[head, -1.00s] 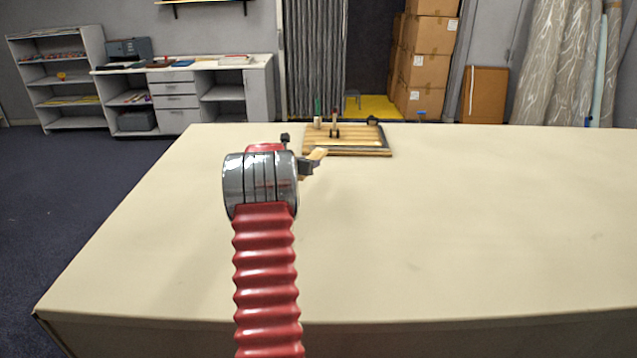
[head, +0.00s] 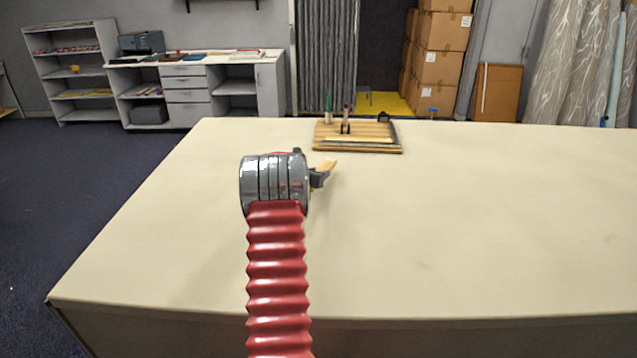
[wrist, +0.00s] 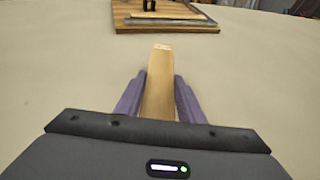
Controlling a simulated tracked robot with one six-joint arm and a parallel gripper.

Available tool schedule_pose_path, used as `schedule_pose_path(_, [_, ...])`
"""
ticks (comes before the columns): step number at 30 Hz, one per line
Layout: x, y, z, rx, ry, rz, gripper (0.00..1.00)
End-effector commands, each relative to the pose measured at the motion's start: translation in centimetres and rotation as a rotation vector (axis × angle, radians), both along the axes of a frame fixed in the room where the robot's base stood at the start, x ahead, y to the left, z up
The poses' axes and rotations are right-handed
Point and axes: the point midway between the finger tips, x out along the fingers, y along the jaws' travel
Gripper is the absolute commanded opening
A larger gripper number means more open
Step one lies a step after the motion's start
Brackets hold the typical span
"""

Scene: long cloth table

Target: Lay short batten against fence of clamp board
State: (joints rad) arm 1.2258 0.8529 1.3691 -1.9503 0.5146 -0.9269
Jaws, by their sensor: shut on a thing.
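My gripper (wrist: 160,100) is shut on the short batten (wrist: 158,78), a pale wooden strip that sticks out forward between the two purple fingers in the wrist view. In the head view the batten (head: 327,164) shows just right of my wrist, above the cloth table. The clamp board (head: 357,145) lies flat at the far side of the table, apart from the batten. In the wrist view the clamp board (wrist: 130,21) is ahead, with a grey strip, seemingly the fence (wrist: 180,22), along its near side. My wrist hides most of the gripper in the head view.
The cloth table (head: 450,220) is bare between my gripper and the board, and to the right. A green upright (head: 328,108) and dark clamp parts (head: 346,127) stand on the board. Shelves and boxes are beyond the table.

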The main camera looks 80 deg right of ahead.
Motion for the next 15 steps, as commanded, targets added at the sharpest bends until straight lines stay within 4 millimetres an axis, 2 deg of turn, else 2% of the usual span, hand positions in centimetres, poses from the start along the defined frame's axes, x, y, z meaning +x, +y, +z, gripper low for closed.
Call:
schedule_pose_path(8, [0.0,0.0,-0.1,-0.001,0.0,0.0,0.06])
schedule_pose_path(15, [0.0,0.0,-2.8,0.001,0.001,0.0,0.06])
